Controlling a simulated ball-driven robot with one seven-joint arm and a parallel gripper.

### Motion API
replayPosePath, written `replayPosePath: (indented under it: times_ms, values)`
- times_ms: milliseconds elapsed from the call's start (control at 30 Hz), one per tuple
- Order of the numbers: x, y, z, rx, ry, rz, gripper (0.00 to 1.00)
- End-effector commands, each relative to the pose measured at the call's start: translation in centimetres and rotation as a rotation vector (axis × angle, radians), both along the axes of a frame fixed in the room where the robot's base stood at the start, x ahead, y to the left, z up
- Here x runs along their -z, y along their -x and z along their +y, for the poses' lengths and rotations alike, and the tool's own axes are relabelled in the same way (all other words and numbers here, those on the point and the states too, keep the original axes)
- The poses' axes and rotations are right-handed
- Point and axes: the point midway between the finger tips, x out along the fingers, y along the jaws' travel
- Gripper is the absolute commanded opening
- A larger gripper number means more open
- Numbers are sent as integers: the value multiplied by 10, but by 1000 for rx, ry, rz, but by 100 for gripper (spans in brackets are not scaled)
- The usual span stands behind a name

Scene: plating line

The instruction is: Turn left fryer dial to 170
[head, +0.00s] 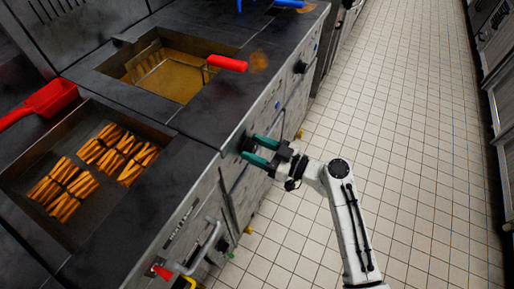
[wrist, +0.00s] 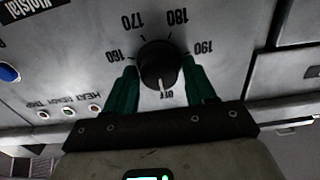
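A black round fryer dial (wrist: 159,66) sits on the grey front panel, with a scale of 160, 170, 180 and 190 around it. Its white pointer is at the OFF mark, and the scale reads upside down in the wrist view. The dial also shows in the head view (head: 247,147), partly hidden. My gripper (head: 255,149) has its two green fingers on opposite sides of the dial; it also shows in the wrist view (wrist: 161,75). The fingertips are very close to the dial's edges. I cannot tell whether they touch it.
A fryer with fries (head: 55,225) is at lower left, and an oil fryer with a red-handled basket (head: 227,63) is behind it. Another dial (head: 299,67) is farther along the panel. A blue button (wrist: 9,73) is left of the dial in the wrist view. The tiled floor (head: 400,110) is clear.

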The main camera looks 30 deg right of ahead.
Motion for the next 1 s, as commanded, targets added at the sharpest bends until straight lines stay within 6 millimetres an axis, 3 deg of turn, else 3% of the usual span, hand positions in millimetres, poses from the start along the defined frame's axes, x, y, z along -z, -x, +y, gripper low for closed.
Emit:
replayPosePath:
  times_ms: [67,400,767,1000]
  values:
    - [0,0,0,0,0,0,47]
    - [0,0,0,0,0,0,14]
    - [0,-1,0,-1,-47,33,14]
    - [0,-1,0,-1,-175,125,14]
